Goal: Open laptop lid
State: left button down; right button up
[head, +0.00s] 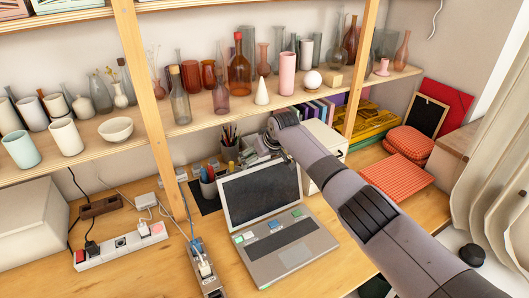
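A grey laptop (294,254) sits on the wooden desk. Its lid (258,196) stands raised, with the dark screen facing the camera and the keyboard deck exposed. Several small coloured pieces lie on the deck. My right arm comes in from the lower right and reaches past the lid's upper right corner. My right gripper (270,140) is around the arm's far end, above and behind the lid's top edge. Its fingers are too small and too covered to read, and I cannot tell whether it touches the lid. My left gripper is not in view.
Power strips (122,246) and cables lie left of the laptop. A pen cup (230,147) and a white box (322,150) stand behind it. A shelf (205,118) of vases and bottles runs above. Red cushions (396,176) lie at right. Desk at lower left is bare.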

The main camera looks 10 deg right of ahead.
jog(key=v, duration=1.1)
jog(key=shift+s+r, duration=0.25)
jog(key=shift+s, duration=0.05)
